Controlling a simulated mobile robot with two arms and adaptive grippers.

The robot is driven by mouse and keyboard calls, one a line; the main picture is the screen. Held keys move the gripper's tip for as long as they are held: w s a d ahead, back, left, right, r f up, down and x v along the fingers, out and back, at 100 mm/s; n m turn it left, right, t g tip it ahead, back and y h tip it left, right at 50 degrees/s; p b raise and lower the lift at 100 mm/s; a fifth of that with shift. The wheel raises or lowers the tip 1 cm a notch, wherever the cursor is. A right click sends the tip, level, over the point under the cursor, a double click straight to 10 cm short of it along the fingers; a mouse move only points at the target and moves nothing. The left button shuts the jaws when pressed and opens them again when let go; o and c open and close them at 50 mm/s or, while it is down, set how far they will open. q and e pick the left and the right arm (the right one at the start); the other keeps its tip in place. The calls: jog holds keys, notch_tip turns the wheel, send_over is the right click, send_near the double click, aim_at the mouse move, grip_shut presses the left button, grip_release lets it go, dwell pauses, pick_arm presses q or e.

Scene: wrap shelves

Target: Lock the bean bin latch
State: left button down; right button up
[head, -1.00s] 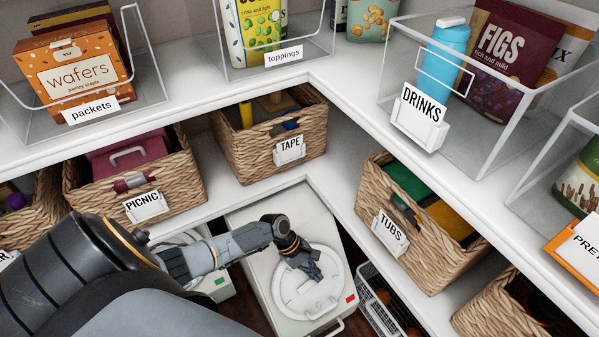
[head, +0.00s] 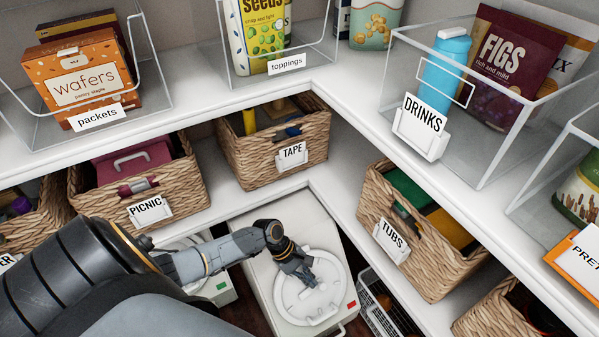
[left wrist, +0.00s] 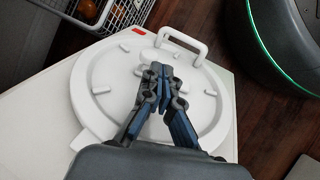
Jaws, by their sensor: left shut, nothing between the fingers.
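A white bin (head: 264,290) stands on the floor below the shelves, with a round white lid (head: 338,275) and a red mark at its corner. The lid (left wrist: 95,75) carries several raised nubs in the left wrist view. A white loop-shaped handle (left wrist: 203,47), perhaps the latch, sticks out at the lid's edge beside the red mark (left wrist: 139,31). No label naming the beans is visible. My left gripper (head: 309,281) is shut and empty over the lid; its fingertips (left wrist: 160,72) appear near the lid's middle, short of the handle. Whether they touch is unclear. My right gripper is out of view.
A second bin with a green mark (head: 221,286) is partly behind my left arm. A white wire basket (head: 374,312) stands close right of the lidded bin. White shelves with wicker baskets, such as TUBS (head: 440,265) and TAPE (head: 240,165), overhang the area.

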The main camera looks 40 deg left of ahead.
pick_arm(q)
jog(key=v, duration=1)
